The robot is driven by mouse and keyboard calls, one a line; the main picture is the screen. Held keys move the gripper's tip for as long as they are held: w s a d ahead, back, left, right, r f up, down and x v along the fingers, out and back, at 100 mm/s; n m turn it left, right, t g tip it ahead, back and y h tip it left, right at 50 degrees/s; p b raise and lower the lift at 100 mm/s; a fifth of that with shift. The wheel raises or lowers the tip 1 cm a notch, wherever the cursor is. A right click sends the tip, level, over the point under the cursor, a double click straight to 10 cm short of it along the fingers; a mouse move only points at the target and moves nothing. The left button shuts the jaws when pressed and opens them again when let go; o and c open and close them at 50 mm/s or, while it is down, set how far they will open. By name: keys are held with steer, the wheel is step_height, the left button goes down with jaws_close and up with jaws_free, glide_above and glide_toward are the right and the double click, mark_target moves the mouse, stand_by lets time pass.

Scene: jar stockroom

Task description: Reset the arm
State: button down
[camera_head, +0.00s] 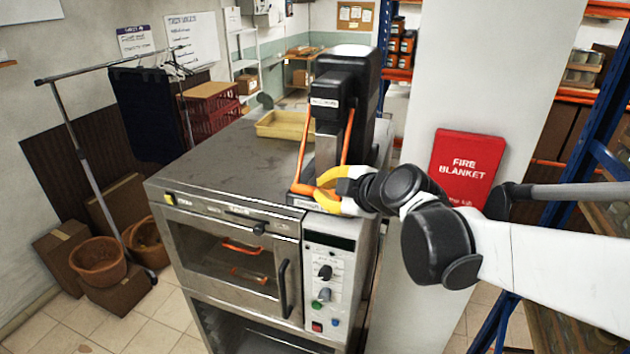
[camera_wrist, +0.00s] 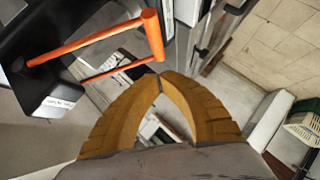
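My gripper (camera_head: 322,187) is in front of a black machine (camera_head: 345,88) that stands on top of a steel oven. In the wrist view my gripper's yellow fingers (camera_wrist: 161,77) curve together and their tips meet. The space between the fingers shows only background, so I see nothing held. The machine's orange handle (camera_head: 348,137) is close to the fingertips; it also shows in the wrist view (camera_wrist: 153,35), just beyond the tips. I cannot tell whether they touch. My arm reaches in from the right of the head view.
The steel oven (camera_head: 235,165) fills the middle, with a yellow tray (camera_head: 284,125) on top. A pale pillar with a red fire blanket box (camera_head: 466,167) stands behind my arm. Blue shelving (camera_head: 603,130) is at right. A clothes rack (camera_head: 85,165) and brown pots (camera_head: 98,262) stand left.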

steer(key=s+d+f+m+g+h+b, duration=0.1)
steer(key=s+d+f+m+b, duration=0.4)
steer(key=f+b, duration=0.7)
steer(key=s+d+f+m+g+h+b, duration=0.1)
steer(key=s+d+f+m+h+b, duration=0.2)
steer(key=s+f+b, duration=0.7)
steer(key=s+d+f+m+g+h+b, duration=0.1)
steer(key=s+d+f+m+h+b, duration=0.1)
steer(key=s+d+f+m+b, duration=0.6)
step_height(320, 180, down, 14)
steer(key=m+b, duration=0.2)
steer(key=b, duration=0.3)
steer(key=shift+s+g+h+b, duration=0.25)
steer(key=shift+g+h+b, duration=0.05)
steer(key=shift+h, duration=0.1)
steer(key=shift+r, duration=0.1)
